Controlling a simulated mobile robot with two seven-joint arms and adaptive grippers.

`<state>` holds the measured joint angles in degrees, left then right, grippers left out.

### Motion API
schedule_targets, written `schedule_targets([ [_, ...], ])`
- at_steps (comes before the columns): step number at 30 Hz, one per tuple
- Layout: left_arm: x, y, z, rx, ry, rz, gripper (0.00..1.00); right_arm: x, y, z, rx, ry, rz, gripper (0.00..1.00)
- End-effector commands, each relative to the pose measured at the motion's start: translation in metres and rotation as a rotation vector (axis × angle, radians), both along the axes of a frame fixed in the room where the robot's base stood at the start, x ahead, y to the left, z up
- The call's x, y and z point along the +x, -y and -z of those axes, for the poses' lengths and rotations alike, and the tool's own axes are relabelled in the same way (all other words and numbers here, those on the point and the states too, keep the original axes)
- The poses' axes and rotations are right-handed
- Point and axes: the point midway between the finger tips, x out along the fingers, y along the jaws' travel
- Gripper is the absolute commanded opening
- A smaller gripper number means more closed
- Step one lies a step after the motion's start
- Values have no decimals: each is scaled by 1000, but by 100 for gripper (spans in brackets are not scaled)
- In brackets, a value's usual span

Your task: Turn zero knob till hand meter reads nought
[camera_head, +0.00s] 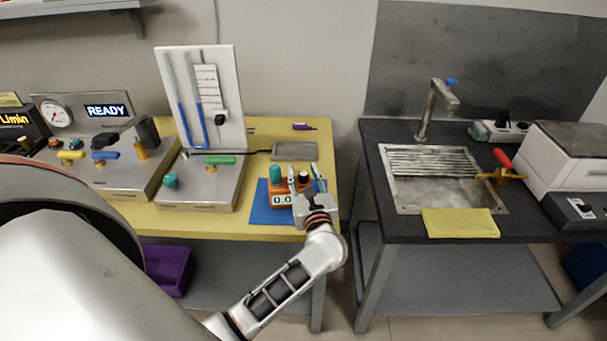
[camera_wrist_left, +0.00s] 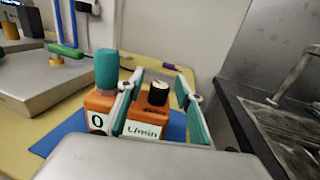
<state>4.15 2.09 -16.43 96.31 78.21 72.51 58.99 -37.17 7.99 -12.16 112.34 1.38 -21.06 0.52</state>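The orange hand meter (camera_head: 278,187) sits on a blue mat (camera_head: 262,214) near the yellow table's right edge. Its display (camera_head: 282,199) shows "0." with the rest hidden by my gripper. A black knob with a pale mark (camera_wrist_left: 158,93), apparently the zero knob, stands on its right part, above an "L/min" label. A teal knob (camera_wrist_left: 106,69) stands on its left part. My left gripper (camera_head: 306,178) is open over the meter. Its teal-padded fingers (camera_wrist_left: 160,76) stand either side of the black knob, with visible gaps. My right gripper is not in view.
Left of the meter stands a metal unit with a white manometer board (camera_head: 205,95). A grey tray (camera_head: 294,152) lies behind the meter. A gap separates this table from the sink counter (camera_head: 385,222) on the right.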

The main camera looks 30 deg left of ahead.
Motion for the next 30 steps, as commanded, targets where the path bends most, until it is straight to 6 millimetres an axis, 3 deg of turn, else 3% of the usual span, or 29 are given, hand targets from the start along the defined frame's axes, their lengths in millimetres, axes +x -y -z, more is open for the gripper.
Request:
schedule_targets([
  [8, -10, 11, 2, -3, -3, 2, 35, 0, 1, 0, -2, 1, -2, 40],
  [21, -70, 68, 1, -2, -2, 0, 35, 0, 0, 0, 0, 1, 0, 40],
  [30, -86, 84, 0, -1, -1, -1, 35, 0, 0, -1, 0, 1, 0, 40],
])
